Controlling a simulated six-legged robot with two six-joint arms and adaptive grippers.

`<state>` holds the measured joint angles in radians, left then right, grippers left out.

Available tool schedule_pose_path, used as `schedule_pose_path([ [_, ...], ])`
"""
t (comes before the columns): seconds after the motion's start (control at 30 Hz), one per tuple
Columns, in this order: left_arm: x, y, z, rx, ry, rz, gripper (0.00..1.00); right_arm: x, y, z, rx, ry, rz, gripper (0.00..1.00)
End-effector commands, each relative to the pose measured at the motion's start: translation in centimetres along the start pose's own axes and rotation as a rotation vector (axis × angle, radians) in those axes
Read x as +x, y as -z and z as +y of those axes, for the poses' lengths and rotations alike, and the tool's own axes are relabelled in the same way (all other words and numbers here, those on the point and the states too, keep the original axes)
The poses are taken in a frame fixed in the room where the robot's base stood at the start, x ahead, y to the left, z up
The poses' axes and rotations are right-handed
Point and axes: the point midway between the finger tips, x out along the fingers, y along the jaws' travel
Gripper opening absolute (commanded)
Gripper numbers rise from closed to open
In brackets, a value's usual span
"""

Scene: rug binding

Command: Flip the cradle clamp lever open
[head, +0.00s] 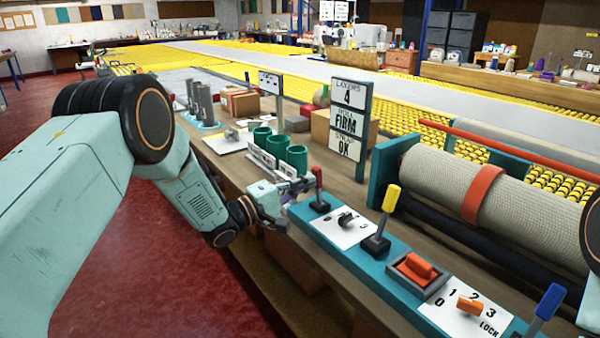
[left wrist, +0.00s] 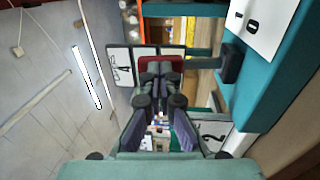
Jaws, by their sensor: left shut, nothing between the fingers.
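A teal control rail (head: 340,262) carries a red-knobbed lever (head: 319,185), a yellow-knobbed lever (head: 385,215) and a blue-knobbed lever (head: 548,302), all standing up. I cannot tell which one is the cradle clamp lever. The teal cradle (head: 391,165) at right holds a beige roll (head: 430,175) with an orange strap (head: 483,192). My left gripper (head: 298,187) is shut and empty, just left of the red-knobbed lever. In the left wrist view its fingertips (left wrist: 160,75) point towards a dark red part (left wrist: 172,61); contact is unclear. My right gripper is out of view.
The rail also holds a dial plate (head: 345,230), an orange rocker (head: 418,265) and a numbered orange knob (head: 470,306). Green cups (head: 297,157) stand close behind my left gripper. A sign (head: 350,120) reading "FIRM" and "OK" rises behind the rail. Red floor lies open at left.

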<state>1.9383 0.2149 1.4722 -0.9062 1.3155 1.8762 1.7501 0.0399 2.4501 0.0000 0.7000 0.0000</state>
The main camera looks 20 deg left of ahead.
Motion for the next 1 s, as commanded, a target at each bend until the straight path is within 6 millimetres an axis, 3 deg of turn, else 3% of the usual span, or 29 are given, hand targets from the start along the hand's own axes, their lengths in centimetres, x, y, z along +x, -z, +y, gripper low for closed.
schedule_pose_path([
  [0.03, 0.4, -0.1, 0.9, 0.001, 0.029, -0.002, 0.00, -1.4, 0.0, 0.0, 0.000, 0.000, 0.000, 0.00],
  [0.5, 3.1, -0.1, 1.6, 0.003, 0.340, -0.002, 0.00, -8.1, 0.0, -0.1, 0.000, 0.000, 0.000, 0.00],
  [0.83, 4.6, 0.0, 1.3, 0.003, 0.533, -0.001, 0.00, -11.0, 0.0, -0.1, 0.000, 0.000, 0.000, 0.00],
  [1.0, 5.0, 0.0, 1.0, -0.001, 0.536, 0.000, 0.00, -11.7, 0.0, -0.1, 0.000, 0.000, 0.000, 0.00],
])
